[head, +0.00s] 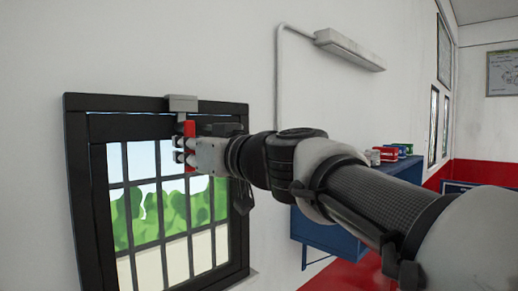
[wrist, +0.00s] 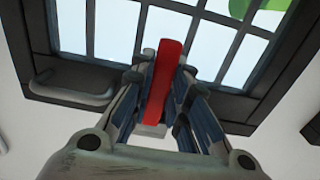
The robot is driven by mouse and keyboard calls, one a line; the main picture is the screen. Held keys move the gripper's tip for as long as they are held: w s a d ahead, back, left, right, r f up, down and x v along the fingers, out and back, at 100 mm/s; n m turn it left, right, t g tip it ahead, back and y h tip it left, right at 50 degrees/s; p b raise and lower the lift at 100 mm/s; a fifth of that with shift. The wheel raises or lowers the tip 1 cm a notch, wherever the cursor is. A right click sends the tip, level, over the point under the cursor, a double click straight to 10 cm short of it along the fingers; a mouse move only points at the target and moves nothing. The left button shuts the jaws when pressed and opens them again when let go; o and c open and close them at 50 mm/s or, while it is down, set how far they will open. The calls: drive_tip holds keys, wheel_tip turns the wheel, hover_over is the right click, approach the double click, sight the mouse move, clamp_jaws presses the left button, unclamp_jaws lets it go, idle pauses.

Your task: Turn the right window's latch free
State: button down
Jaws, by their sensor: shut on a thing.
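The window (head: 157,190) has a black frame and dark bars, on the white wall at left in the head view. A grey latch block (head: 181,103) sits at its top edge. The red latch handle (head: 189,129) hangs down from it, close to upright. My gripper (head: 184,152) is shut on the red handle, reaching in from the right. In the wrist view the red handle (wrist: 163,75) lies between the fingers of my gripper (wrist: 158,98), tilted slightly. The fingers hide part of the handle.
A dark bar-shaped piece (wrist: 72,86) sits on the frame beside the handle in the wrist view. A blue cabinet (head: 318,235) with several small coloured items (head: 391,153) stands to the right. A wall lamp (head: 349,50) with a conduit is above.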

sight(159, 129)
drive_tip(key=shift+s, duration=0.1)
drive_tip(key=m+b, duration=0.1)
drive_tip(key=m, duration=0.1)
drive_tip(key=s+m, duration=0.1)
drive_tip(key=shift+a+m+b, duration=0.35)
drive_tip(key=shift+a+m, duration=0.05)
drive_tip(key=m, duration=0.3)
drive_tip(key=s+a+r+m, duration=0.1)
drive_tip(key=m, duration=0.1)
drive_tip(key=r+m, duration=0.1)
drive_tip(key=m, duration=0.1)
drive_tip(key=m+p, duration=0.1)
drive_tip(key=shift+s+a+r+m, duration=0.2)
drive_tip(key=shift+s+a+m, duration=0.1)
drive_tip(key=shift+s+m, duration=0.1)
drive_tip(key=shift+s+a+r+m+p, duration=0.1)
drive_tip(key=shift+r+m+p, duration=0.25)
drive_tip(key=shift+m, duration=0.6)
drive_tip(key=shift+r+m+p, duration=0.25)
drive_tip(key=shift+m+p, duration=0.2)
drive_tip(key=shift+m, duration=0.5)
drive_tip(key=c, duration=1.5)
unclamp_jaws()
